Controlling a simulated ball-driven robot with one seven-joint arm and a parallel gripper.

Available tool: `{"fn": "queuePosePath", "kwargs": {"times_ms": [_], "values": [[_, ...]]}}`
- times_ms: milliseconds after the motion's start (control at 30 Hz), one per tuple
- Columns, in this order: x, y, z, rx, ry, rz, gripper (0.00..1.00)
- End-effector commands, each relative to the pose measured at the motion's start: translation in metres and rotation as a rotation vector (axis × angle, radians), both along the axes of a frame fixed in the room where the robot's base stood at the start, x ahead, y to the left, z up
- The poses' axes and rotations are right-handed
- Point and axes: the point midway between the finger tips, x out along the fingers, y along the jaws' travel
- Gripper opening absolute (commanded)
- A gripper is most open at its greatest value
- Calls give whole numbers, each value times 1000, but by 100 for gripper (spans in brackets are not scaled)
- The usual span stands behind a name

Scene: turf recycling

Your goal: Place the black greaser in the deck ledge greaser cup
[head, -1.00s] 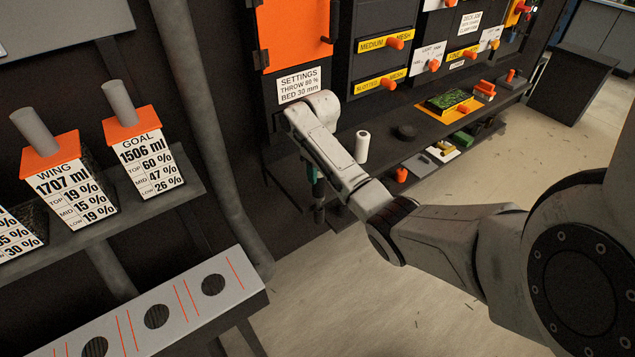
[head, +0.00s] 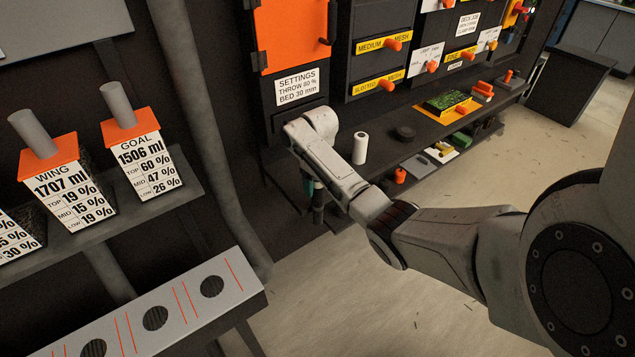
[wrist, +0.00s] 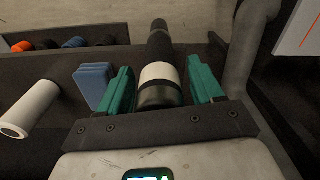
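The black greaser (wrist: 158,48), a dark cylinder with a pale band, lies between my fingers in the wrist view and points away from the camera. My gripper (wrist: 160,85) has teal fingers on both sides of it, with narrow gaps visible. In the head view, my gripper (head: 311,188) is low at the left end of the deck ledge (head: 428,126), mostly hidden behind my wrist. The lower part of the greaser (head: 318,207) shows below it, upright. I cannot make out the greaser cup or whether the greaser is seated in it.
A white roll (head: 361,147) stands on the ledge beside my wrist; it also shows in the wrist view (wrist: 30,108). A blue block (wrist: 92,84) is just left of the left finger. A grey pipe (wrist: 252,40) rises on the right. Open floor lies in front.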

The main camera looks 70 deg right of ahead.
Motion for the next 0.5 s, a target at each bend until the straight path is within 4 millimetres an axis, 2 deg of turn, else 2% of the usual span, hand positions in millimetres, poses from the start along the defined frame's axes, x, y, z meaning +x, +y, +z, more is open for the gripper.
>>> {"fn": "queuePosePath", "kwargs": {"times_ms": [267,367,500], "values": [[0,0,5,-1,-1,1,66],[1,0,16,-1,-3,0,66],[0,0,43,-3,-4,1,66]]}}
